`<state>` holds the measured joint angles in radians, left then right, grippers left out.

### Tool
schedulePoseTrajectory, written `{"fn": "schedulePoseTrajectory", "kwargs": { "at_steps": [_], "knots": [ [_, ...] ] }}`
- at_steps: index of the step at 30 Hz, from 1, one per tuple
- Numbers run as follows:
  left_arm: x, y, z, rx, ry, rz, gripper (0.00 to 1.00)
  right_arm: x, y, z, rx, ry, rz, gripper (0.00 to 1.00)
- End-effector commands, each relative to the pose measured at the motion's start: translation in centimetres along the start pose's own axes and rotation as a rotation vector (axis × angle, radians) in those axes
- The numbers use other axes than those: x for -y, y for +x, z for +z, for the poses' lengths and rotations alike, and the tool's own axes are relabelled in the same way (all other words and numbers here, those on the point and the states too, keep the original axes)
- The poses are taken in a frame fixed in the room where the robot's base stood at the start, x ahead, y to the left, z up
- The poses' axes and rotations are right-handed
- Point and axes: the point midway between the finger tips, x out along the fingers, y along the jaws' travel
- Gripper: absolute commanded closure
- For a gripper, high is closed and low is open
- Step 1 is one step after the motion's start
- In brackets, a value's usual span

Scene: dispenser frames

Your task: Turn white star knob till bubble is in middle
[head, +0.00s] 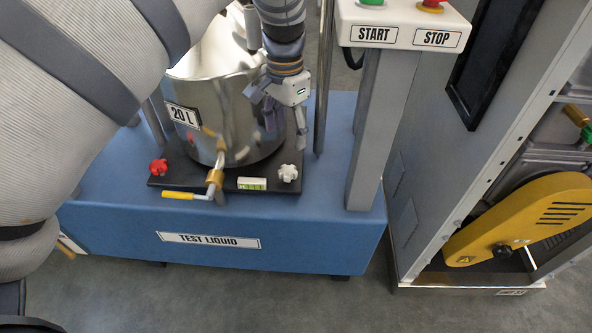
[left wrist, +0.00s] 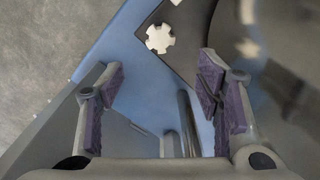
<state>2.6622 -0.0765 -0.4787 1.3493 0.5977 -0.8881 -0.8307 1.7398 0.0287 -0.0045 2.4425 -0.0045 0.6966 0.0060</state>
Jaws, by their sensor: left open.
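The white star knob (head: 288,173) sits at the right front corner of the black plate (head: 228,180). A small level (head: 251,184) with a yellow-green vial lies left of the knob; its bubble is too small to place. My left gripper (head: 280,120) is open and empty, above and behind the knob, beside the steel vessel. In the left wrist view the knob (left wrist: 160,39) shows beyond the open fingers (left wrist: 160,88), apart from both. My right gripper is not in view.
The steel vessel (head: 212,108) marked 20 L stands on the plate. A red star knob (head: 158,167) and a yellow-handled tap (head: 185,195) are left. A grey post (head: 375,135) carries the START/STOP box (head: 400,27) at right. The blue base (head: 320,215) is clear right of the white knob.

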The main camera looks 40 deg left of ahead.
Motion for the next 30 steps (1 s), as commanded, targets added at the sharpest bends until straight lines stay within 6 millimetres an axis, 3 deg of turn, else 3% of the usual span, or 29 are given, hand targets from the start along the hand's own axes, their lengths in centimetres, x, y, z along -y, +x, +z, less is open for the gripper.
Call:
{"fn": "schedulePoseTrajectory", "kwargs": {
  "at_steps": [6, 12, 16, 24, 26, 30],
  "knots": [
    [0.0, 5.8, 0.3, 0.009, -0.002, 0.000, 0.41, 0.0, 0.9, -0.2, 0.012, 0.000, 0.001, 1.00],
    [0.0, 9.9, 0.3, 0.007, -0.003, -0.001, 0.41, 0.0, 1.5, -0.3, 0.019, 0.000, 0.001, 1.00],
    [0.0, 11.1, 0.3, 0.005, -0.004, 0.000, 0.41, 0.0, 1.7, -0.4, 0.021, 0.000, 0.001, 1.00],
    [0.0, 11.3, 0.2, 0.004, -0.003, -0.001, 0.41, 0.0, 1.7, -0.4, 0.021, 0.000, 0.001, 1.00],
    [0.0, 11.3, 0.2, 0.004, -0.004, -0.001, 0.53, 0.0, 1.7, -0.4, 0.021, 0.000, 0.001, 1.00],
    [0.0, 11.3, 0.2, 0.004, -0.004, -0.001, 0.84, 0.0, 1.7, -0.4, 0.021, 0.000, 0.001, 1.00]
  ]
}}
